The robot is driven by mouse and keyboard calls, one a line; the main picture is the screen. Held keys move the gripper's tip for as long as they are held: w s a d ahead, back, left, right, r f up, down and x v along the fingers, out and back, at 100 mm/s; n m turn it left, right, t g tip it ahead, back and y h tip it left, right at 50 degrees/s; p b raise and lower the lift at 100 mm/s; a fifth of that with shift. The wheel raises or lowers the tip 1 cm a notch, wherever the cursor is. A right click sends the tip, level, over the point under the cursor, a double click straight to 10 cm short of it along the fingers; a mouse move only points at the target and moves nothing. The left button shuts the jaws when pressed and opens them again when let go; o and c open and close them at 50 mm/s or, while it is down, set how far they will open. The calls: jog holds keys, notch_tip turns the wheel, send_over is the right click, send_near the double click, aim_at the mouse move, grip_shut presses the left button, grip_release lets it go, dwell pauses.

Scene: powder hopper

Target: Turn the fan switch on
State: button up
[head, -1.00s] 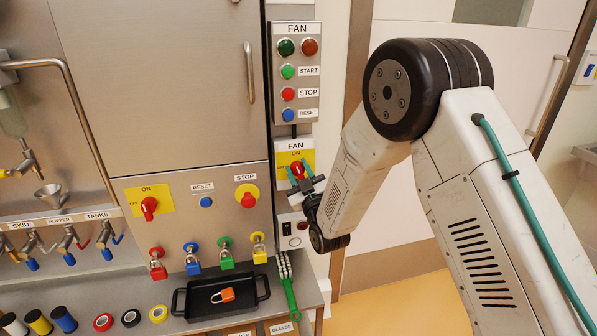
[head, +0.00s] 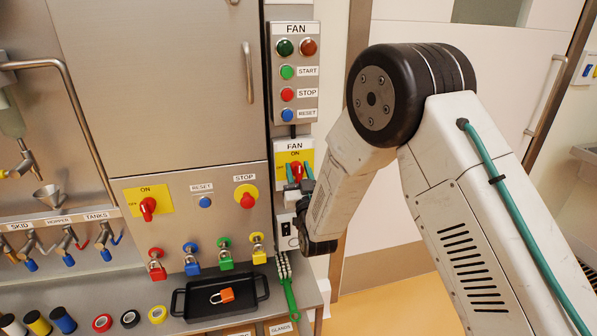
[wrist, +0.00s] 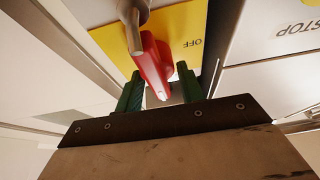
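The fan switch (head: 296,168) is a red handle on a yellow plate (head: 283,158) under the lower FAN label, with ON above and OFF at the left. In the head view the handle looks close to upright, but the fingers partly cover it. In the wrist view the red handle (wrist: 154,68) reaches down between the two fingers of my gripper (wrist: 159,88). The fingers are apart, one on each side of the handle, with small gaps visible.
A grey metal part (wrist: 133,20) is by the handle in the wrist view. The FAN button box (head: 297,72) is above the switch. A second red switch (head: 148,208) and a STOP button (head: 247,199) are left. A black tray (head: 190,312) holds an orange padlock (head: 222,296).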

jog(key=v, duration=0.7)
jog(key=shift+s+f, duration=0.15)
jog(key=shift+s, duration=0.25)
